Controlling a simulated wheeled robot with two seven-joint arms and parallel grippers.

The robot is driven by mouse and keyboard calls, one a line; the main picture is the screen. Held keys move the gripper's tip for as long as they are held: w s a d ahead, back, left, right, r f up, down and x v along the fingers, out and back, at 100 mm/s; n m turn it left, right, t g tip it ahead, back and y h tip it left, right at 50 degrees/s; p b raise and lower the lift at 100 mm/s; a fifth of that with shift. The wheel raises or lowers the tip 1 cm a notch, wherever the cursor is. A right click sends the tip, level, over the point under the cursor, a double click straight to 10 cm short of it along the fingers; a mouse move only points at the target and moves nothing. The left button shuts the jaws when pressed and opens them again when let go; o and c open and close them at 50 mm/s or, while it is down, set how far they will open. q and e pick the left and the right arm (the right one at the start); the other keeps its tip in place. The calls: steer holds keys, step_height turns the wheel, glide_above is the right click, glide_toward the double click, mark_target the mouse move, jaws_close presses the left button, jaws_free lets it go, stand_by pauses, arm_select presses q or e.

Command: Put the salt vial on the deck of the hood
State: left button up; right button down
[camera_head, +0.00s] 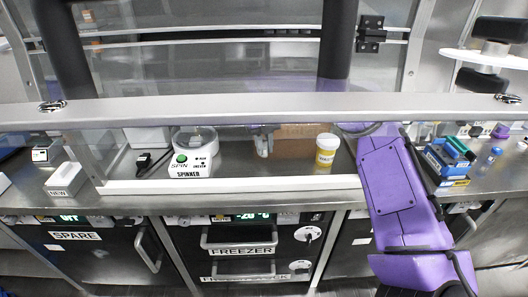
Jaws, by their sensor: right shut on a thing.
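My right arm reaches in from the right under the hood's front sash bar. Its gripper (263,143) shows below the bar, over the hood deck (233,168). It points down and is shut on a small pale thing, taken to be the salt vial; its outline is hard to separate from the fingers. I cannot tell whether the vial touches the deck. The wrist is mostly hidden behind the bar. My left gripper is not in view.
The spinner (191,171) stands left of the gripper. A white-capped jar with a yellow label (326,157) stands to its right. The sash bar (250,112) crosses above. Blue boxes (447,165) lie right of my arm. Deck between spinner and jar is mostly clear.

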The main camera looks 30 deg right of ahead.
mark_target(265, 155)
steer(key=shift+f, duration=1.5)
steer(key=shift+f, duration=0.15)
steer(key=c, duration=0.9)
jaws_free()
step_height(265, 155, up, 12)
steer(key=w, duration=0.1)
steer(key=shift+w+d+r+p, duration=0.15)
steer(key=shift+w+r+p, duration=0.05)
steer(key=shift+w+p, duration=0.15)
